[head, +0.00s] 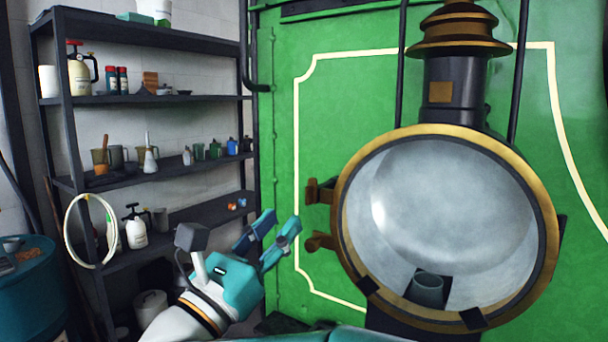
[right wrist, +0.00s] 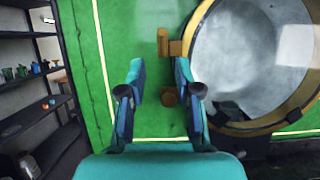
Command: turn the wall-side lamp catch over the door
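The large round lamp (head: 456,90) has a brass-rimmed glass door (head: 430,210) and hangs before the green panel. Two brass fittings, upper (head: 320,191) and lower (head: 319,241), stick out from its left edge. Two dark tabs, left (head: 367,286) and right (head: 473,319), lie across the lower rim. I cannot tell which of these is the catch. My right gripper (head: 280,222) is open and empty, left of the fittings. In the right wrist view its fingers (right wrist: 160,70) are apart, with the lower brass fitting (right wrist: 168,97) showing between them. My left gripper is not in view.
A dark shelf unit (head: 160,98) with bottles and cans stands at the left against a white wall. A teal drum (head: 35,295) is at the lower left. Vertical dark rails (head: 402,60) run beside the lamp chimney. The green panel (head: 285,150) left of the lamp is clear.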

